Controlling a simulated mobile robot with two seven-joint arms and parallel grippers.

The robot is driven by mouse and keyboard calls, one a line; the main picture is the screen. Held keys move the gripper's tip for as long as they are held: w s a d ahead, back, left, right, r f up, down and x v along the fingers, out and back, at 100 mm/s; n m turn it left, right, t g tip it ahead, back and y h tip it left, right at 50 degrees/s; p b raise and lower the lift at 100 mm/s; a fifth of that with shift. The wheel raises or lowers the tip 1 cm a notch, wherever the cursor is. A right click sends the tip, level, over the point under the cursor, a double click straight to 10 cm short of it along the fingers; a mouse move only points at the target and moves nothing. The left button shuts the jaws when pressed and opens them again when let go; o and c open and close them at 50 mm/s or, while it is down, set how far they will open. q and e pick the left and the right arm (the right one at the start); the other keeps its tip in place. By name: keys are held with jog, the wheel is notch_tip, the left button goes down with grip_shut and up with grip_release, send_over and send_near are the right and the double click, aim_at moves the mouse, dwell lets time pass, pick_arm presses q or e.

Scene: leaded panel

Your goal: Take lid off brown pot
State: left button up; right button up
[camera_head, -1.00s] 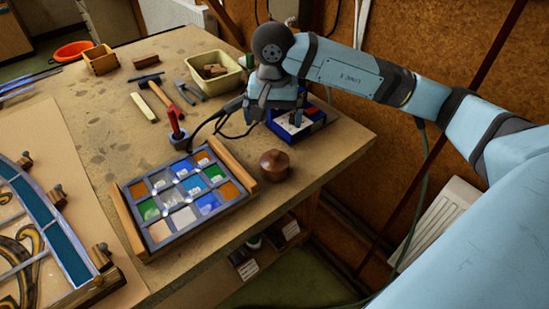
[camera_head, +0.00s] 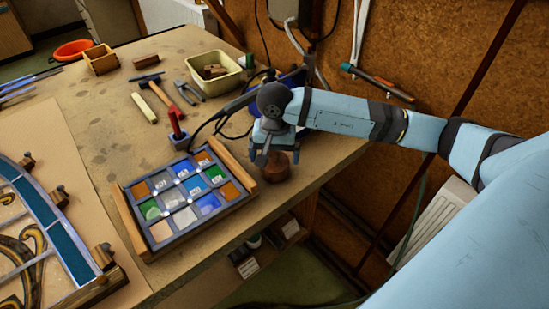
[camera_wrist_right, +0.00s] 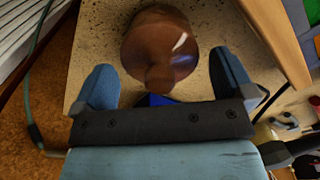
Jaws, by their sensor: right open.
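The brown pot (camera_head: 275,169) with its lid on stands on the workbench, just right of the tray of coloured glass squares. In the right wrist view the glossy brown lid (camera_wrist_right: 160,45) and its round knob (camera_wrist_right: 159,78) show from above, between and ahead of the fingers. My right gripper (camera_head: 271,158) is above the pot and partly hides it in the head view. In the right wrist view the right gripper (camera_wrist_right: 162,85) is open, with one blue finger on each side of the knob and nothing held. My left gripper is not in view.
The glass tray (camera_head: 172,236) stands close left of the pot. The bench's right edge is near the pot.

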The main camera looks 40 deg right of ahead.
jog(key=c, duration=0.8)
